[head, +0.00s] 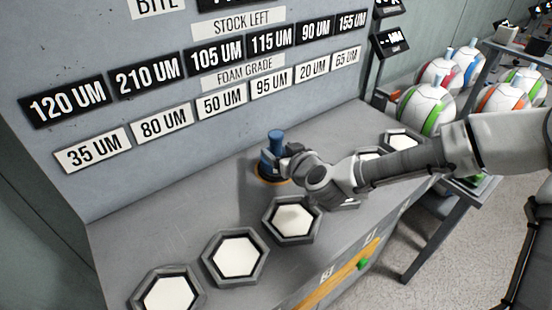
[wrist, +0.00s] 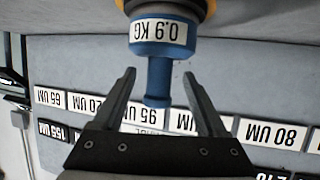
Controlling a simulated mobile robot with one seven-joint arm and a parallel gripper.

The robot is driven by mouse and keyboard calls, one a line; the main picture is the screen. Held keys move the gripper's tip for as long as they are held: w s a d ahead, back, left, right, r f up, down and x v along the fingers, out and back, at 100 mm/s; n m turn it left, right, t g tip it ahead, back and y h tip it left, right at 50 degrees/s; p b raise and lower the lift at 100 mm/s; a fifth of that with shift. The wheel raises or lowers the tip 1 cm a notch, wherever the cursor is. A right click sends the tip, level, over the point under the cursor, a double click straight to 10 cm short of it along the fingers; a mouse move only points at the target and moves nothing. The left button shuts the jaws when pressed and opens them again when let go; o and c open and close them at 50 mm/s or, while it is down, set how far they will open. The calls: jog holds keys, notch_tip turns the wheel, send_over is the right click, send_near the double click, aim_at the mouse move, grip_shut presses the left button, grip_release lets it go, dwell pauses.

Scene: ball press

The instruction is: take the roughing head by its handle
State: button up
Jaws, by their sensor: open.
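The roughing head (head: 269,169) stands upright on the grey bench near the back panel, with a blue body, an orange ring at its base and a blue handle (head: 276,141) on top. In the wrist view, which is upside down, the blue body (wrist: 163,34) carries a "0.9 KG" label and the handle (wrist: 158,82) points down the picture. My gripper (wrist: 159,75) is open, with the handle between its fingers and a visible gap on each side. In the head view my gripper (head: 285,157) is beside the head on its right, its fingers partly hidden.
Several hexagonal pads with white faces line the bench, such as one front left (head: 236,257) and one near my wrist (head: 292,220). A labelled panel (head: 215,130) rises behind the bench. Striped balls (head: 425,108) sit at the right. Bench left of the head is clear.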

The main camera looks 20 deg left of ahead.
jog(key=shift+r+x, duration=0.2)
jog(key=shift+x, duration=2.7)
jog(key=shift+w, duration=0.1)
grip_shut()
jog(key=shift+r, duration=0.1)
